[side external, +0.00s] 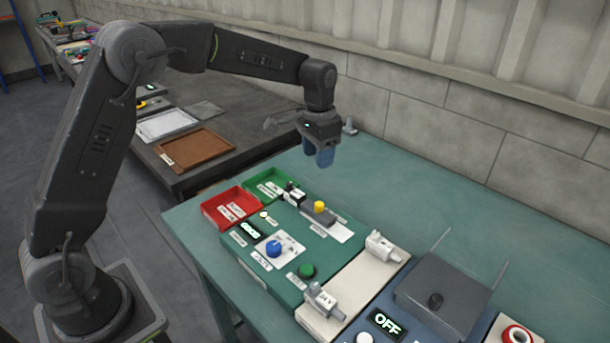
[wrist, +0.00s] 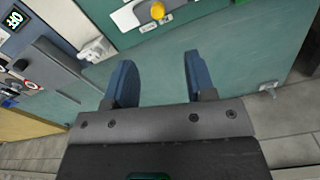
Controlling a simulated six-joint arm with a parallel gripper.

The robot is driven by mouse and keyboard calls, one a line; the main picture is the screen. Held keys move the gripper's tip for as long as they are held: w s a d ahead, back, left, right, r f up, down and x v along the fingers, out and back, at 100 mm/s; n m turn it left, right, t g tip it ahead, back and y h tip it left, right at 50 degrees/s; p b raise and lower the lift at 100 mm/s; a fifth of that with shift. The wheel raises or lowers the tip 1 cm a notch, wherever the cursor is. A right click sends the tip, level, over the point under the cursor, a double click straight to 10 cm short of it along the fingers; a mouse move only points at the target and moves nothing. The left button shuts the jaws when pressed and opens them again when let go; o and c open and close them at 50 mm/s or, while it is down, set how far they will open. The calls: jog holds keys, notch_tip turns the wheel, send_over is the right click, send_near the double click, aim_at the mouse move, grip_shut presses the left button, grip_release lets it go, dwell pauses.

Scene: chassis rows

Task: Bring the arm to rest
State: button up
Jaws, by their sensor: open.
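My gripper (side external: 319,156) hangs in the air above the back part of the green table (side external: 430,190), fingers pointing down. In the wrist view my gripper (wrist: 158,80) shows two blue fingers spread apart with nothing between them. The fingers are clear of everything on the table. My dark arm reaches across from the left of the side view.
A grey box (side external: 440,290) and display reading OFF (side external: 386,324) are at front right.

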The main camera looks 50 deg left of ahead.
jog(key=s+r+n+t, duration=0.1)
jog(key=s+r+t, duration=0.1)
jog(key=s+r, duration=0.5)
jog(key=s+r+n+t, duration=0.1)
jog(key=s+r, duration=0.3)
jog(key=s, duration=0.5)
jog(key=s+f+n+t, duration=0.1)
jog(key=s+f+t, duration=0.1)
jog(key=s, duration=1.2)
jog(key=shift+d+f, duration=0.15)
jog(key=shift+d, duration=0.25)
